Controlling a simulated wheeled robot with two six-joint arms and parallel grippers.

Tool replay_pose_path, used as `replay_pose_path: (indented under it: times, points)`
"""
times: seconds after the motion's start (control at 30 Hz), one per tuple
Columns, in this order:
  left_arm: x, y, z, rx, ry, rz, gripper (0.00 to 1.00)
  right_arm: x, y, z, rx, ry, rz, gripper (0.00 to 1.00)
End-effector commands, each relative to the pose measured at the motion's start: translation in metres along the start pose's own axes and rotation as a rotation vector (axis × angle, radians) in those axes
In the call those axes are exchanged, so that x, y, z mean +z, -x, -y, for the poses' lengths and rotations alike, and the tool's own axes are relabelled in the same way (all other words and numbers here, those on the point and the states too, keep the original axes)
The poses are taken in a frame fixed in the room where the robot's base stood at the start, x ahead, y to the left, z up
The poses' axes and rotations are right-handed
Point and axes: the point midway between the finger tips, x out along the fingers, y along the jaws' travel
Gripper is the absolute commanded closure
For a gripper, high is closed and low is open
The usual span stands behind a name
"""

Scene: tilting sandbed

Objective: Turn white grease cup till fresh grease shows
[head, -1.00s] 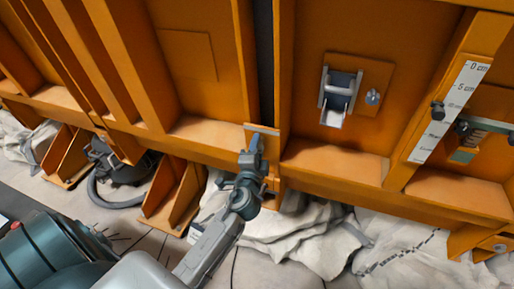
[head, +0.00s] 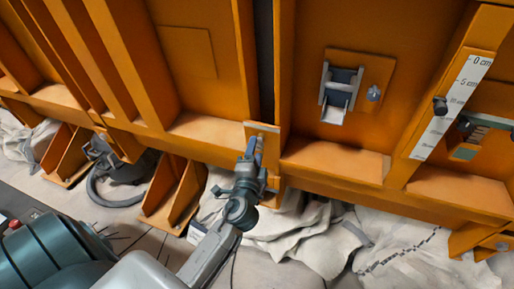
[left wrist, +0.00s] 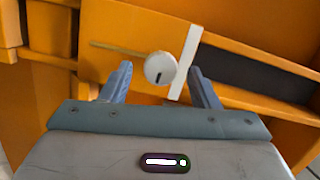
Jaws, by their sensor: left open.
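The white grease cup (left wrist: 159,68) shows in the left wrist view as a round white cap with a dark slot mark on its face. It lies between and beyond the fingertips of my left gripper (left wrist: 163,82), which is open; I see no contact. A thin brass-coloured rod (left wrist: 115,47) runs left from behind the cup. In the head view my left gripper (head: 255,146) is at the small bracket on the orange wall, and I cannot make out the cup there. No fresh grease is clearly visible. My right gripper is not in view.
A pale upright plate (left wrist: 186,62) stands right beside the cup. The orange ribbed wall (head: 195,85) has a hinged latch (head: 341,93) and a white centimetre scale (head: 453,105) further right. Crumpled pale cloth (head: 300,232) lies below the wall. A dark gap runs up between panels.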

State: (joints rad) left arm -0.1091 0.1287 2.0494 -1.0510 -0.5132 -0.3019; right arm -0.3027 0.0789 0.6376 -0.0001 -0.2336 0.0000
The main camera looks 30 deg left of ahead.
Motion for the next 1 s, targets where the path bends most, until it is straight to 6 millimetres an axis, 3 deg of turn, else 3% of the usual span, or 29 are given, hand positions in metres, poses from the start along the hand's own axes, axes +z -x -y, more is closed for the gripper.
replay_pose_path:
  times: [0.2, 0.4, 1.0]
  points:
    - [0.001, 0.047, -0.004, 0.003, 0.001, 0.002, 0.45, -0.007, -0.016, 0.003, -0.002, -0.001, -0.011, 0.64]
    - [0.0, 0.069, -0.003, 0.002, 0.001, 0.001, 0.45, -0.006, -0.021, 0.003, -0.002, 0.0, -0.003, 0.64]
    - [0.0, 0.073, -0.001, 0.001, 0.0, 0.0, 0.45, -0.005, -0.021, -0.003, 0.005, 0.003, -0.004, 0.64]
